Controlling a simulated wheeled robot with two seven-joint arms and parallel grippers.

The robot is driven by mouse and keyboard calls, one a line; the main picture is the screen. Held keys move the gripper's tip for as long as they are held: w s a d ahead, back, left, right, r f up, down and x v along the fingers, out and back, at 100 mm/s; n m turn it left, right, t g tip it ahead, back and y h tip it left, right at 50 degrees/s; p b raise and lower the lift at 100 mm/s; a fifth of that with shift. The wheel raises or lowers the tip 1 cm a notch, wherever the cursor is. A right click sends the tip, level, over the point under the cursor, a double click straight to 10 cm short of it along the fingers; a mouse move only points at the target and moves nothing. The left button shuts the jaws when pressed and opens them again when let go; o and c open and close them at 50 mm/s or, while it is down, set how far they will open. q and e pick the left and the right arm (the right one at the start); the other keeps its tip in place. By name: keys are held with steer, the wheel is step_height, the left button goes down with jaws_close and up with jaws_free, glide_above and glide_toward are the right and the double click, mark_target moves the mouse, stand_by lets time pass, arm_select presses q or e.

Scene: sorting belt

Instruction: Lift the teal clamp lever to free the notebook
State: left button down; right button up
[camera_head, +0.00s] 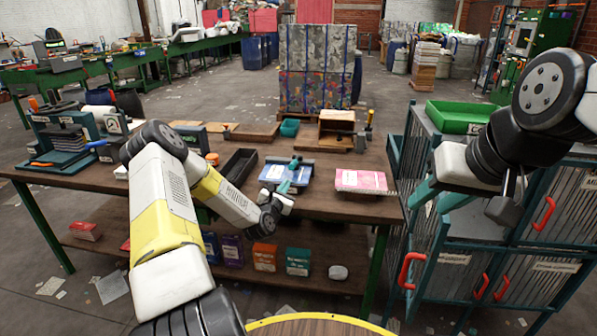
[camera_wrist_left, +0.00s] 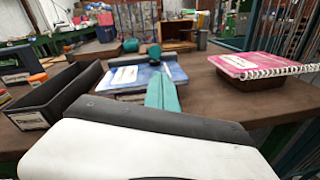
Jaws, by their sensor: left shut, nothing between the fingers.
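In the left wrist view the notebook (camera_wrist_left: 125,83) is just beyond my gripper. Whether the fingertips touch the lever or notebook is unclear. My right gripper (camera_head: 428,206) is open and empty by the cabinet, away from the bench.
A pink spiral notebook (camera_head: 360,181) lies on a dark tray to the right. A long black bin (camera_head: 238,168) stands to the left. Behind are a small teal bin (camera_head: 289,127) and an open wooden box (camera_head: 337,130). A barred cabinet (camera_head: 470,240) stands right of the bench.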

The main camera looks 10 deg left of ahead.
mark_target(295, 163)
arm_select(q)
steer(key=shift+s+a+f+n+y, duration=0.1)
steer(key=shift+a+f+n+y, duration=0.4)
steer(key=shift+n, duration=0.5)
steer(key=w, duration=1)
steer(key=shift+d+f, duration=0.1)
steer(key=shift+d, duration=0.1)
